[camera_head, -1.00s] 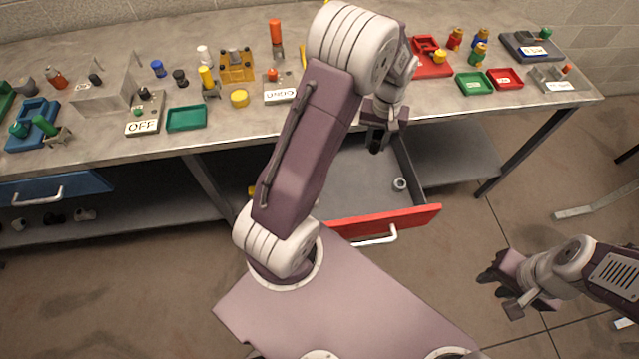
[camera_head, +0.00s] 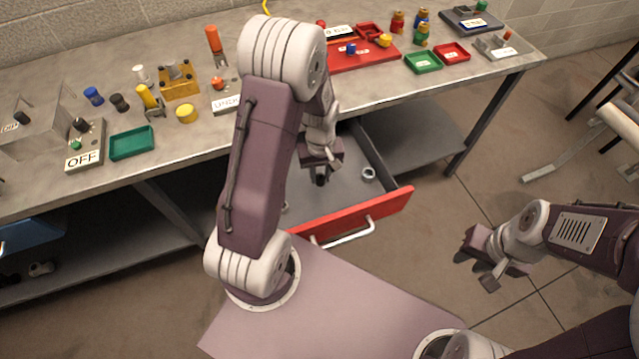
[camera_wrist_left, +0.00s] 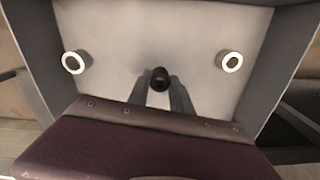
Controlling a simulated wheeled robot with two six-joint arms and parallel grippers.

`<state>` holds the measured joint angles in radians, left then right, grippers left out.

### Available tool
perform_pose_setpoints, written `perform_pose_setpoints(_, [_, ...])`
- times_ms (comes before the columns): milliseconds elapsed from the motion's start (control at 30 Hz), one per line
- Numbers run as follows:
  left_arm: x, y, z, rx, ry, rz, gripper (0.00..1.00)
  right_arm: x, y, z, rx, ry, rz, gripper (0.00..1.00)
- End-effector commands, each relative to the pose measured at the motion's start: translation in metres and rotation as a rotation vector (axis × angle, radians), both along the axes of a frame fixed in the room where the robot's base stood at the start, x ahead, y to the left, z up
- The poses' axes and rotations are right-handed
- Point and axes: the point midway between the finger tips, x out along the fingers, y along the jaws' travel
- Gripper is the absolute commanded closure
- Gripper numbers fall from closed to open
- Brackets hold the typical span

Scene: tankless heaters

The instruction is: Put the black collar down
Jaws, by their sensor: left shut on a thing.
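My left gripper (camera_head: 321,174) is over the open drawer with the red front (camera_head: 355,213), its fingers pointing down. In the left wrist view my left gripper (camera_wrist_left: 160,92) is shut on a small black collar (camera_wrist_left: 160,76), held between the fingertips above the pale drawer floor (camera_wrist_left: 150,30). Two white collars lie in the drawer, one at the left (camera_wrist_left: 73,62) and one at the right (camera_wrist_left: 230,61) in the wrist view. My right gripper (camera_head: 475,264) is open and empty, away from the bench at the right.
The drawer's side walls (camera_head: 375,155) stand around my left gripper. The bench top (camera_head: 215,140) above holds a green tray (camera_head: 131,142), an OFF box (camera_head: 86,146), a red tray (camera_head: 362,55) and several small parts. The drawer floor between the white collars is clear.

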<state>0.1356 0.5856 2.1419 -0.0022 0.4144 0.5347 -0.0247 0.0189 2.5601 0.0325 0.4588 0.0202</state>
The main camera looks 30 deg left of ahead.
Motion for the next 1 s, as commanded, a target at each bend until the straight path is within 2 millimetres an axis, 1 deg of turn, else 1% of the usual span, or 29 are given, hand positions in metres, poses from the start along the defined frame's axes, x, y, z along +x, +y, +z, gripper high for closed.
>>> perform_pose_setpoints(67, [-0.005,-0.001,-0.003,0.000,0.000,0.000,1.00,0.000,0.000,0.000,0.000,0.000,0.000,0.70])
perform_pose_setpoints(167, [-0.005,-0.001,-0.004,0.001,-0.001,0.000,1.00,0.000,0.000,-0.001,0.000,0.000,0.000,0.70])
perform_pose_setpoints(300, [-0.006,-0.002,-0.030,0.000,0.004,0.000,1.00,0.000,0.000,-0.006,0.000,0.000,0.000,0.70])
perform_pose_setpoints(400, [-0.005,-0.001,-0.042,0.000,0.002,0.000,1.00,0.000,0.000,-0.007,0.000,0.000,0.000,0.70])
perform_pose_setpoints(667, [-0.004,-0.001,-0.043,0.000,-0.001,-0.001,1.00,0.000,0.000,-0.007,0.000,0.000,0.000,0.70])
perform_pose_setpoints(767, [-0.004,-0.001,-0.047,0.001,-0.001,-0.001,1.00,0.000,0.000,-0.009,0.000,0.000,0.000,0.70])
perform_pose_setpoints(800, [-0.004,-0.001,-0.047,0.000,-0.001,-0.001,0.71,0.000,0.000,-0.009,0.000,0.000,0.000,0.70])
perform_pose_setpoints(867, [-0.004,-0.001,-0.046,0.000,-0.001,-0.001,0.54,0.000,0.000,-0.008,0.000,0.000,0.000,0.70])
perform_pose_setpoints(900, [-0.004,-0.001,-0.046,0.000,-0.001,-0.001,0.52,0.000,0.000,-0.008,0.000,0.000,0.000,0.70])
perform_pose_setpoints(1000, [-0.004,-0.001,-0.046,0.000,-0.001,-0.001,0.52,0.000,0.000,-0.008,0.000,0.000,0.000,0.70])
